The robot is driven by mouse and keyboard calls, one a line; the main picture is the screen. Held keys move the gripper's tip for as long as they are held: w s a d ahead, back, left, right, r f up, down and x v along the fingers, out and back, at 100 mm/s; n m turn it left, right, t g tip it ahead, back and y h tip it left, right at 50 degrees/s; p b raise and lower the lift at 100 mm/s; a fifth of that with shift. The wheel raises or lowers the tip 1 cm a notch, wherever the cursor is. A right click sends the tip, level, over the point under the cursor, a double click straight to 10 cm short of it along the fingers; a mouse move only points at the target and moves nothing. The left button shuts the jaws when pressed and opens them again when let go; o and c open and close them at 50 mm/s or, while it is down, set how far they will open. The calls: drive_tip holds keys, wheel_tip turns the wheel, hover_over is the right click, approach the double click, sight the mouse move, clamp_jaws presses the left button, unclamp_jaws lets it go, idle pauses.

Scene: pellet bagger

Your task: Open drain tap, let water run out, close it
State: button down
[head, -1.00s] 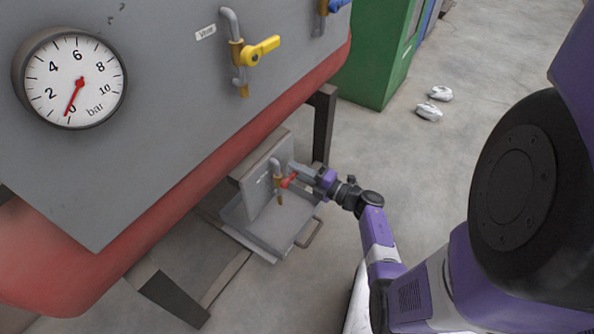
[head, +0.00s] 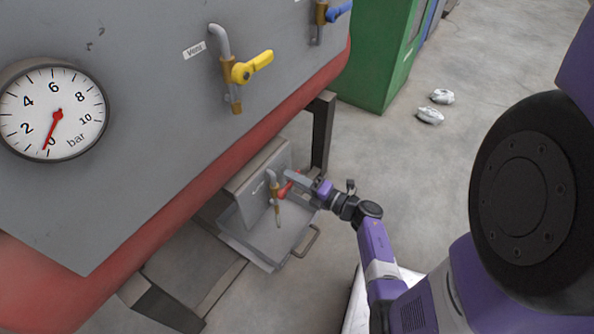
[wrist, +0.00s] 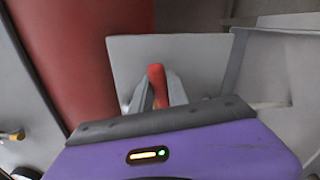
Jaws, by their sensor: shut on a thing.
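The drain tap (head: 275,192) is a small brass valve with a grey pipe, on a grey plate under the red tank. Its red handle (head: 285,188) also shows in the wrist view (wrist: 156,80), between my fingers. My gripper (head: 291,182) is shut on the red handle. A grey drain tray (head: 262,243) with a wire handle lies on the floor below the tap. I cannot clearly tell whether water is running from the outlet.
The pressure gauge (head: 52,110) has its needle near 0 bar. A yellow-handled vent valve (head: 250,66) and a blue-handled valve (head: 338,11) sit higher on the grey panel. A dark table leg (head: 322,135) stands close to my gripper. White crumpled items (head: 430,116) lie on open floor at right.

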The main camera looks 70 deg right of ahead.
sight(290, 181)
drive_tip(key=n, duration=0.1)
drive_tip(key=r+n, duration=0.1)
drive_tip(key=shift+a+n, duration=0.3)
drive_tip(key=shift+a, duration=0.05)
drive_tip(key=shift+w+a+r+n+b, duration=0.1)
drive_tip(key=shift+a+r+n+b, duration=0.15)
drive_tip(key=shift+n, duration=0.4)
drive_tip(key=shift+s+a+r+n+b, duration=0.15)
drive_tip(key=shift+r+n, duration=0.2)
drive_tip(key=shift+n, duration=0.35)
drive_tip(key=shift+w+a+r+n+b, duration=0.1)
drive_tip(key=shift+w+r+n+b, duration=0.15)
drive_tip(key=shift+n, duration=0.4)
drive_tip(key=shift+s+r, duration=0.1)
drive_tip(key=c, duration=1.3)
unclamp_jaws()
drive_tip(key=shift+c, duration=0.2)
drive_tip(key=shift+o, duration=0.3)
drive_tip(key=shift+r, duration=0.15)
